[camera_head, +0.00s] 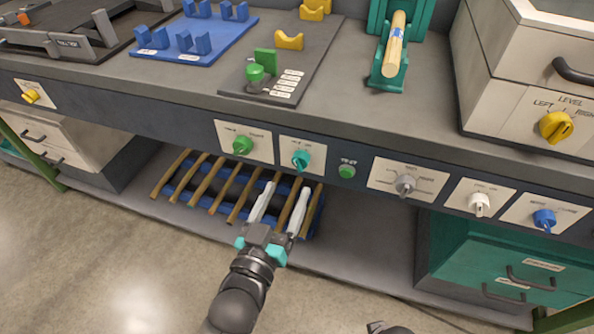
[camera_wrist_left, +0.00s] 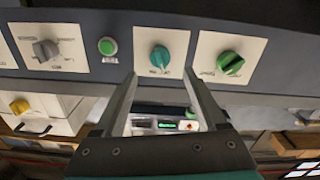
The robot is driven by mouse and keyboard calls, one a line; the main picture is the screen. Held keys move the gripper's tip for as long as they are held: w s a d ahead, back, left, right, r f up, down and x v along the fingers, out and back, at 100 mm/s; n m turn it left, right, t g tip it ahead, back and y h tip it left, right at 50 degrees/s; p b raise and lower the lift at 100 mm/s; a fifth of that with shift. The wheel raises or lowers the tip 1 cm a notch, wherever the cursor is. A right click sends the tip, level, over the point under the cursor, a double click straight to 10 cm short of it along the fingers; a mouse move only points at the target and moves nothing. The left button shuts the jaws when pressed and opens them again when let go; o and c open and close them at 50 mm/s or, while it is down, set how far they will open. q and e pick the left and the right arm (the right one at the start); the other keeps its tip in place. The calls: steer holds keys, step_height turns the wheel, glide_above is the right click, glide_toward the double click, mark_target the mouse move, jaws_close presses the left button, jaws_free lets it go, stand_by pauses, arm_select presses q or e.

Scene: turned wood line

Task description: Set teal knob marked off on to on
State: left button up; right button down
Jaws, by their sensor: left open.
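The teal knob (camera_head: 300,159) sits on a white plate (camera_head: 303,144) on the dark front panel of the bench. It also shows in the left wrist view (camera_wrist_left: 160,57), where the marks on its plate are too blurred to read. My left gripper (camera_head: 284,188) is open and empty, with its two pale fingers pointing up toward the panel just below the teal knob. In the left wrist view the teal knob is seen between and beyond the fingertips (camera_wrist_left: 160,78), apart from them. My right gripper is not in view.
A green knob (camera_head: 242,145) is left of the teal one, and a green button (camera_head: 347,171) is right. Grey (camera_head: 405,185), white (camera_head: 480,204) and blue (camera_head: 544,219) knobs follow along the panel. A slatted rack (camera_head: 215,187) lies beneath the bench, behind my left gripper.

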mark_target(298, 168)
arm_select(q)
steer(key=b+x, duration=0.1)
steer(key=x, duration=0.5)
steer(key=shift+f+b, duration=0.1)
steer(key=shift+b, duration=0.3)
steer(key=shift+w+d, duration=0.2)
steer(key=shift+w, duration=0.45)
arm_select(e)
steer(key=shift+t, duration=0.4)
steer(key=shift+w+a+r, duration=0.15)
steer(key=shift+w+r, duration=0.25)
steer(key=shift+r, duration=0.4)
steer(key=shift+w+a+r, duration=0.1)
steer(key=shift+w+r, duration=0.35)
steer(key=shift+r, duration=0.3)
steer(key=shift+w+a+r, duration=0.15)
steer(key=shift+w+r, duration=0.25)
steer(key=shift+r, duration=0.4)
arm_select(q)
steer(key=shift+c, duration=0.3)
jaws_close()
